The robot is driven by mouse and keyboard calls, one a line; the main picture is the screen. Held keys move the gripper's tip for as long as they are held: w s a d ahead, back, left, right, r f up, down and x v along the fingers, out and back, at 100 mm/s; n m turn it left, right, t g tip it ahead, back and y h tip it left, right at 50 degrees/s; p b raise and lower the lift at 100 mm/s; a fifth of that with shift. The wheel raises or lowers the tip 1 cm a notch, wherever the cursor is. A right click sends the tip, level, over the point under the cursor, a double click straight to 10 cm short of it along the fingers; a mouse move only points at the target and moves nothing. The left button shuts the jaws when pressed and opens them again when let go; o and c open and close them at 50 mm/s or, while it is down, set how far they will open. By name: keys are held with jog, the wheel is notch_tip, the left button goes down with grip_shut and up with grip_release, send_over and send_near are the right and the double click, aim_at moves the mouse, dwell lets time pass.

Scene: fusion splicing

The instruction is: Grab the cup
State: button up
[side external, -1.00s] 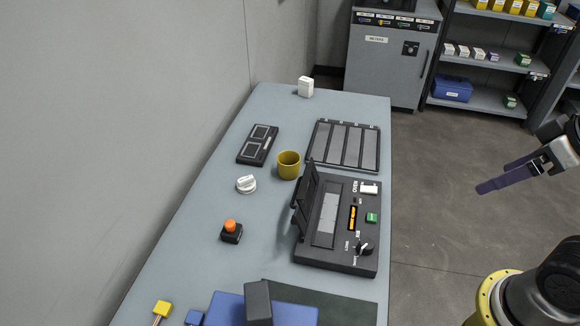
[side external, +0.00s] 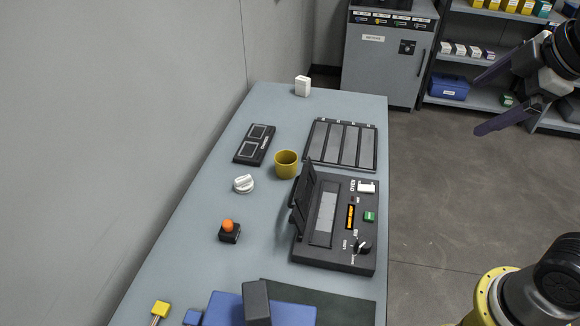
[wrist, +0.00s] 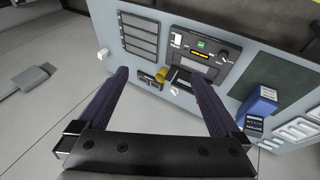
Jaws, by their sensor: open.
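The yellow cup (side external: 286,165) stands upright on the bench, left of the black splicer box and in front of the slotted black tray. In the wrist view the cup (wrist: 161,75) is small and far off, seen between the fingers. My gripper (side external: 480,105) is open and empty, to the right of the bench and well apart from the cup. In the wrist view my gripper (wrist: 157,78) shows its two dark purple fingers spread wide.
The splicer (side external: 337,222) has a raised lid close to the cup's right. A white knob (side external: 244,184), an orange-topped button (side external: 229,231), a black panel (side external: 255,144) and the slotted tray (side external: 341,145) surround the cup.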

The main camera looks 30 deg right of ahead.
jog(key=w+r+n, duration=0.2)
jog(key=w+n, duration=0.2)
jog(key=w, duration=0.3)
jog(key=n+g+h, duration=0.2)
jog(key=n+g, duration=0.1)
jog(key=n, duration=1)
send_over(285, 171)
notch_tip(285, 171, down, 32)
jog(key=shift+w+f, duration=0.15)
jog(key=shift+f, duration=0.1)
jog(key=shift+w+x, duration=0.2)
jog(key=shift+x, duration=2.85)
jog(key=shift+r, duration=0.1)
